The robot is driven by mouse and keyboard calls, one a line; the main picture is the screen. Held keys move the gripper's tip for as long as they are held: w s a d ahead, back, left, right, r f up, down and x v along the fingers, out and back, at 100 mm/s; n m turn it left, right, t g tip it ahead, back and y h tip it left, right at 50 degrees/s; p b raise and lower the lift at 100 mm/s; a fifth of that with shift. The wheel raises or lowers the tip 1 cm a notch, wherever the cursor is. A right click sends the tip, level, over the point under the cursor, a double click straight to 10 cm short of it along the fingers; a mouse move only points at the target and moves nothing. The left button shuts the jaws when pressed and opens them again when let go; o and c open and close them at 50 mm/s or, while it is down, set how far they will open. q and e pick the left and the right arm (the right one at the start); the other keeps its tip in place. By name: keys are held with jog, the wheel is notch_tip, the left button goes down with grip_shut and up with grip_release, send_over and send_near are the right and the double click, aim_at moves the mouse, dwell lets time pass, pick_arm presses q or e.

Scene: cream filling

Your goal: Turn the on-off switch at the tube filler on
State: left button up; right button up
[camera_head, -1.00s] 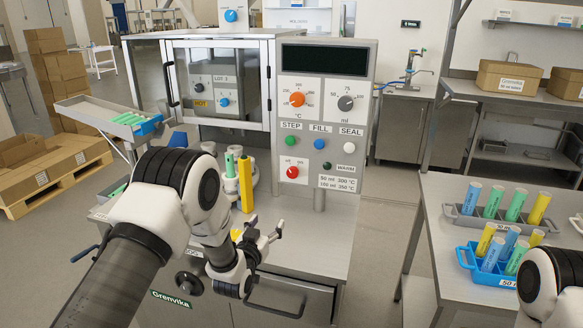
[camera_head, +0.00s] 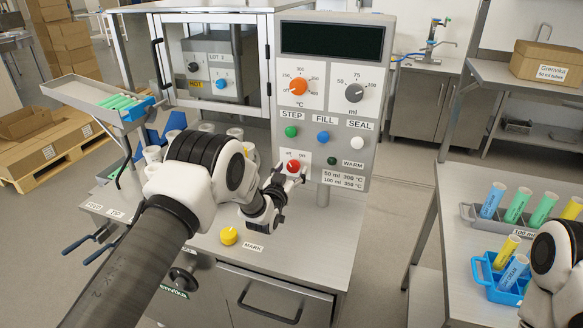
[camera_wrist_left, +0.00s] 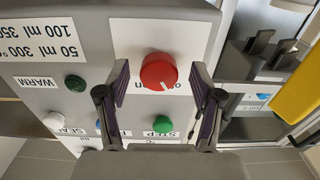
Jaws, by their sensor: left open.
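The red on-off switch (camera_head: 293,167) is a round knob low on the filler's front panel (camera_head: 329,60). It shows large in the left wrist view (camera_wrist_left: 158,71), where the picture is upside down. Its white mark sits at the lower right of the knob there, on the side of the partly hidden "off" label. My left gripper (camera_head: 283,178) is open at the panel. In the wrist view its fingers (camera_wrist_left: 160,88) stand to either side of the knob, apart from it. My right arm shows at the right edge; its gripper is out of view.
Green (camera_head: 291,131), blue (camera_head: 322,137) and white (camera_head: 357,143) buttons sit above the switch. A yellow knob (camera_head: 228,236) is on the deck below. Tube racks stand on the right table (camera_head: 436,242).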

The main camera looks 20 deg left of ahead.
pick_arm(q)
jog(key=shift+w, duration=0.25)
jog(key=shift+s+r, duration=0.15)
jog(key=shift+s, duration=0.1)
jog(key=c, duration=1.2)
jog(key=shift+o, duration=0.2)
